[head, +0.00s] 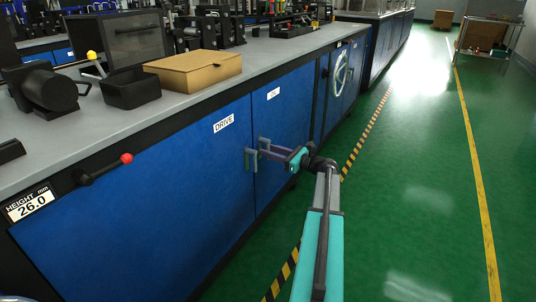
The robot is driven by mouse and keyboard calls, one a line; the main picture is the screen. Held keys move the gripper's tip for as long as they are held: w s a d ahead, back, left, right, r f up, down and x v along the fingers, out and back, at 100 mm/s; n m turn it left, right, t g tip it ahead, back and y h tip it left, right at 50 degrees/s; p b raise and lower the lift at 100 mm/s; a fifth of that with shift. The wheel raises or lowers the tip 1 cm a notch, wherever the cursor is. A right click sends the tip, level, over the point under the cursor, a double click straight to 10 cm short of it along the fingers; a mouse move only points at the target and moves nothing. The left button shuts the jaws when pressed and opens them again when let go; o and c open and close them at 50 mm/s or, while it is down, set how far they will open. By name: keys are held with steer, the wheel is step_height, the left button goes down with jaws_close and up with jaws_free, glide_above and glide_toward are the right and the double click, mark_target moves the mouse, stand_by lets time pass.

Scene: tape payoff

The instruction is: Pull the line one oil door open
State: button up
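Two blue doors stand side by side in the bench front, both flush and closed. The left one reads DRIVE. The right one (286,120) has a small white label (273,94) too small to read surely; it is probably the oil door. Each door has a grey handle near the shared seam: the DRIVE handle (248,160) and the right door's handle (263,142). My gripper (268,152) points left with its dark fingers at the right door's handle. The fingertips overlap the handle in view, so I cannot tell whether they grip it or are only close.
The grey benchtop (220,82) carries a cardboard box (195,70), a black bin (130,90) and a dark motor-like unit. A lever with a red knob (126,158) sticks out at left. Green floor (420,160) is open to the right, beyond a yellow-black stripe.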

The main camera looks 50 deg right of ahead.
steer(key=shift+w+a, duration=0.15)
steer(key=shift+w, duration=0.35)
jaws_close()
steer(key=shift+w+a, duration=0.1)
